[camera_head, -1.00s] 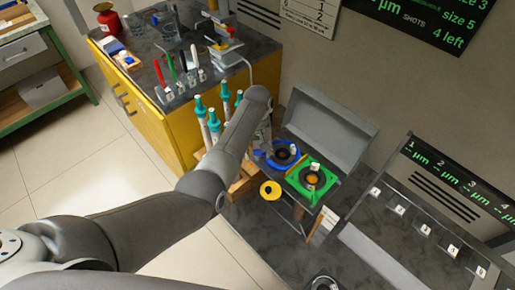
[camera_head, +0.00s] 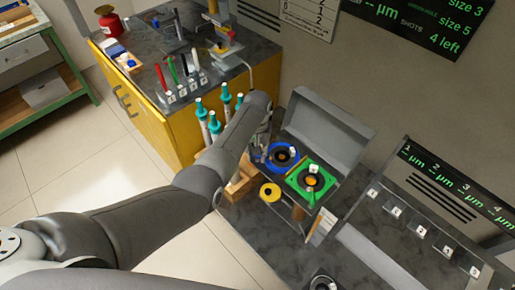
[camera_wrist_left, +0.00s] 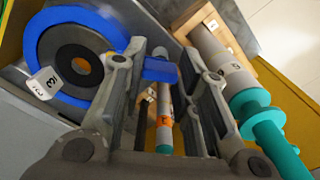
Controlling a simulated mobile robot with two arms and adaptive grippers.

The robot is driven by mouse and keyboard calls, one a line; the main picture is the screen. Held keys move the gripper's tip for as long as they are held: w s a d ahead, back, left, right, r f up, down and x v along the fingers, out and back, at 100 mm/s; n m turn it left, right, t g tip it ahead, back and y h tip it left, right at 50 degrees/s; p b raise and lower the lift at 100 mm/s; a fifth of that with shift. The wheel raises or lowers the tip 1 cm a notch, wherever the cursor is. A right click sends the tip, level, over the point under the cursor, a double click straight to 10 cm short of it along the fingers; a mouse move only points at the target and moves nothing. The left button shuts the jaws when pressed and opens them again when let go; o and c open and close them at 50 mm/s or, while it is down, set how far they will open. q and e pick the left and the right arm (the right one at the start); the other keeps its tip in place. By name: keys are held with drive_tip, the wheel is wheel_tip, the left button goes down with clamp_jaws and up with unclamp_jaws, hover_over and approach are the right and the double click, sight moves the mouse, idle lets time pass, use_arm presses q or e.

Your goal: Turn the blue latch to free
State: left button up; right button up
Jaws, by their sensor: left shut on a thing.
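The blue latch (camera_head: 269,158) is a ring around a dark round centre, on the grey fixture beside a green square frame (camera_head: 318,168). In the left wrist view the blue ring (camera_wrist_left: 52,42) fills the upper left, with a white tag. A blue tab (camera_wrist_left: 160,69) stands out from its right side. My left gripper (camera_wrist_left: 163,62) is shut on this tab, one finger on each side. In the head view my left forearm hides most of the gripper (camera_head: 264,142) and the tab. My right gripper is not in view.
Several white-and-teal rods (camera_head: 214,124) stand in a wooden rack close to my left gripper. A raised grey lid (camera_head: 330,130) stands behind the latch. A yellow disc (camera_head: 270,192) lies in front. A slanted numbered rack (camera_head: 420,232) is at the right.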

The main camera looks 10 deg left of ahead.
use_arm(q)
drive_tip(key=m+p, duration=0.1)
drive_tip(key=m, duration=0.2)
drive_tip(key=shift+r, duration=0.1)
drive_tip(key=shift+m+p, duration=0.45)
drive_tip(key=shift+m, duration=1.35)
drive_tip(key=o, duration=1)
wheel_tip(320, 180, up, 12)
